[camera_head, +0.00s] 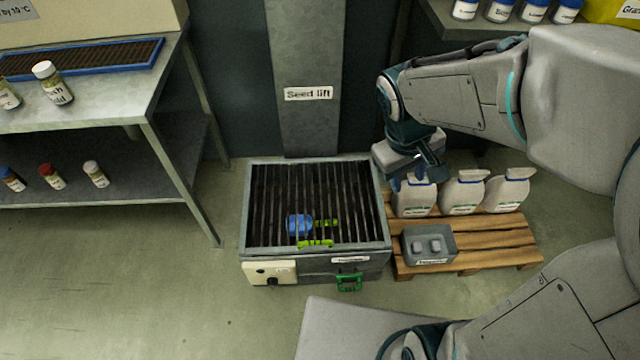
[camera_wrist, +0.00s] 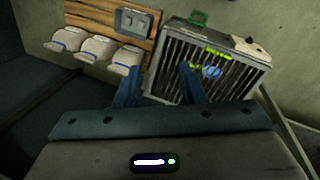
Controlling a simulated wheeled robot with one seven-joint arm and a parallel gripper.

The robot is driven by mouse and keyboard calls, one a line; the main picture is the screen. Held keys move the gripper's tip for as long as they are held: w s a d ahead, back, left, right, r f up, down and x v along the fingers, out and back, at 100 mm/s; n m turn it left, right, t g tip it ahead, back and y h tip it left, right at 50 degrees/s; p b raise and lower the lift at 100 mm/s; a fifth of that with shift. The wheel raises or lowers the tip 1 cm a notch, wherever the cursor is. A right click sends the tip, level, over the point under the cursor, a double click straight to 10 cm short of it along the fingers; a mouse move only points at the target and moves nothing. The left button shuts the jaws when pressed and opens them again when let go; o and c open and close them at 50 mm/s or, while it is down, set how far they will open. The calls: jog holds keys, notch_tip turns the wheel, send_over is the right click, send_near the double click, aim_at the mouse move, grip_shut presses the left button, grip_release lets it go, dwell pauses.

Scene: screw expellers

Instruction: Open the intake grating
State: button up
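The intake grating (camera_head: 275,200) is a set of dark parallel bars lying flat over a grey metal box (camera_head: 320,268). A yellow-green handle (camera_head: 315,243) sits at its front edge. A green latch (camera_head: 349,282) is on the box's front face. A blue object (camera_head: 299,225) with a yellow-green part shows at the bars. In the wrist view the grating (camera_wrist: 170,75), handle (camera_wrist: 217,53) and latch (camera_wrist: 198,18) appear beyond the fingers. My gripper (camera_head: 412,178) is right of the box, above the sacks; in the wrist view its fingers (camera_wrist: 160,84) are apart, with nothing between them.
A wooden pallet (camera_head: 490,241) right of the box carries several white sacks (camera_head: 465,193) and a grey box with two buttons (camera_head: 428,246). A metal table (camera_head: 115,110) with bottles stands at left. The Seed lift column (camera_head: 306,60) rises behind. Floor at front left is clear.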

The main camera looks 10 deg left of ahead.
jog(key=w+a+f+n+h+b, duration=0.15)
jog(key=a+f+n+b, duration=0.25)
jog(key=a+f, duration=0.4)
jog(key=w+a+f+n+b, duration=0.2)
jog(key=a+f+n+b, duration=0.25)
jog(key=f, duration=0.65)
jog(key=n+t+b, duration=0.2)
jog(key=n+b, duration=0.3)
jog(key=b, duration=0.1)
send_near(312, 242)
jog(key=b+x, duration=0.5)
jog(key=x, duration=0.3)
grip_shut()
